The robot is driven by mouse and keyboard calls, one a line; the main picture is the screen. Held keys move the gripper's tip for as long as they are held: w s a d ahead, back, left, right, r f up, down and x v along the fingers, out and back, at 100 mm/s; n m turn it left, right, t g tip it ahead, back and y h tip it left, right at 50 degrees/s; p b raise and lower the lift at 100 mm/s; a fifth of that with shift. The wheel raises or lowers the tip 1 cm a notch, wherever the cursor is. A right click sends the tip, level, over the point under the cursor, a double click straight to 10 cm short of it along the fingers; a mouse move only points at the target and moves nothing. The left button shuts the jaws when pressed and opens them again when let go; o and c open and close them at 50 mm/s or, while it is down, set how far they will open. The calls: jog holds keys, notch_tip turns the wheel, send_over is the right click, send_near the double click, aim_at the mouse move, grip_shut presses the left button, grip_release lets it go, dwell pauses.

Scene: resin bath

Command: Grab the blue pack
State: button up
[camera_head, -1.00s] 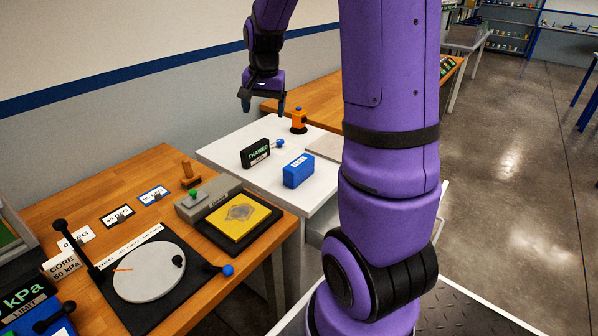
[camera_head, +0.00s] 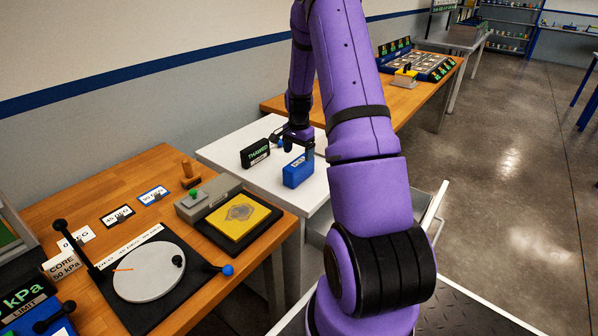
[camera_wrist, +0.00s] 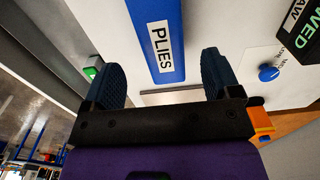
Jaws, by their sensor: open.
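The blue pack (camera_head: 296,173) stands on the white table, beside the black THAWED sign. In the wrist view the blue pack (camera_wrist: 158,62), with a white PLIES label, reaches down from the top edge to a place between my fingers. My gripper (camera_head: 298,146) is open and just above the pack's far side in the head view. In the wrist view the two dark fingers of my gripper (camera_wrist: 160,68) are spread on either side of the pack, with gaps to both sides. I cannot tell how far the fingertips are above it.
The THAWED sign (camera_head: 255,154) stands close left of the pack, with a blue knob near it. A wooden bench (camera_head: 160,160) at the left holds a yellow plate (camera_head: 238,216) and a round white disc (camera_head: 148,280). The white table's (camera_head: 222,152) front left is clear.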

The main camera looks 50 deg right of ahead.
aim_at(299, 171)
jog(key=f, duration=0.8)
jog(key=shift+w+d+f, duration=0.15)
jog(key=shift+d+f, duration=0.1)
jog(key=shift+f, duration=0.1)
jog(key=shift+c, duration=0.2)
jog(key=c, duration=1.1)
